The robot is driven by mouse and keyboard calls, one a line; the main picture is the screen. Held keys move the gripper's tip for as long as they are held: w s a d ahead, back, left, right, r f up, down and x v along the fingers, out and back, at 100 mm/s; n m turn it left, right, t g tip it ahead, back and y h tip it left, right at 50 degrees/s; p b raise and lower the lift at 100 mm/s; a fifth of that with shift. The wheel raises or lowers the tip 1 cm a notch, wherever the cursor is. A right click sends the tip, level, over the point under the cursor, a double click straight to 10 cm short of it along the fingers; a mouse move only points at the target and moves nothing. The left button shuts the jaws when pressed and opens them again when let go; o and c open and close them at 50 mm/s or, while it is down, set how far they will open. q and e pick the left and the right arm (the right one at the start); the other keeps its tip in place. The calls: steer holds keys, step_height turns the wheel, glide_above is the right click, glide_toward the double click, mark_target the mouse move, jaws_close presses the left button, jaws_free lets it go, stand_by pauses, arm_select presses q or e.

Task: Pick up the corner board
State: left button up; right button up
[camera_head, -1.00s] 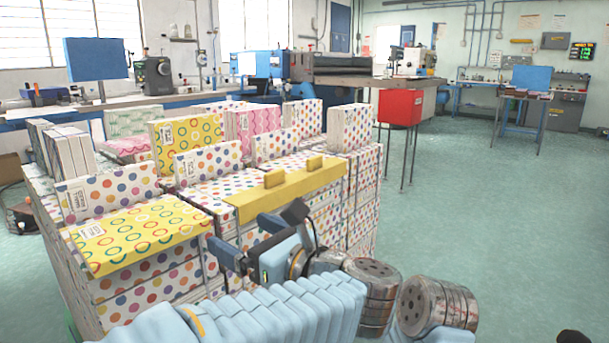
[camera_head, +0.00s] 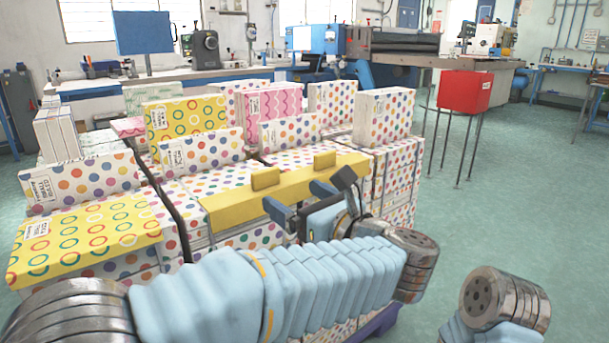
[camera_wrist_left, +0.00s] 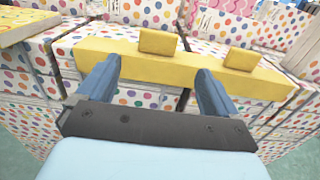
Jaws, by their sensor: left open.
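The yellow corner board (camera_head: 290,199) lies along the top front edge of a stack of polka-dot boxes. Two small yellow blocks stand on it, a left block (camera_head: 265,178) and a right block (camera_head: 325,160). My left gripper (camera_head: 295,196) is open and empty in front of the board, its two fingers pointing at it. In the left wrist view the board (camera_wrist_left: 160,70) runs across the picture, and the gripper's fingertips (camera_wrist_left: 158,68) overlap its front face, spread apart. I cannot tell whether they touch it. My right gripper is not in view.
More boxes stand upright on the stack behind the board, such as a yellow ringed box (camera_head: 185,125) and a white dotted box (camera_head: 383,115). A yellow-topped box (camera_head: 85,240) lies at the left. Open green floor (camera_head: 480,220) is at the right.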

mark_target(268, 180)
arm_select(q)
steer(key=x, duration=0.4)
steer(key=shift+w, duration=0.1)
steer(key=shift+a+p+x, duration=0.2)
steer(key=shift+p+x, duration=0.35)
steer(key=shift+x, duration=2.2)
steer(key=shift+r, duration=0.15)
steer(key=c, duration=1.2)
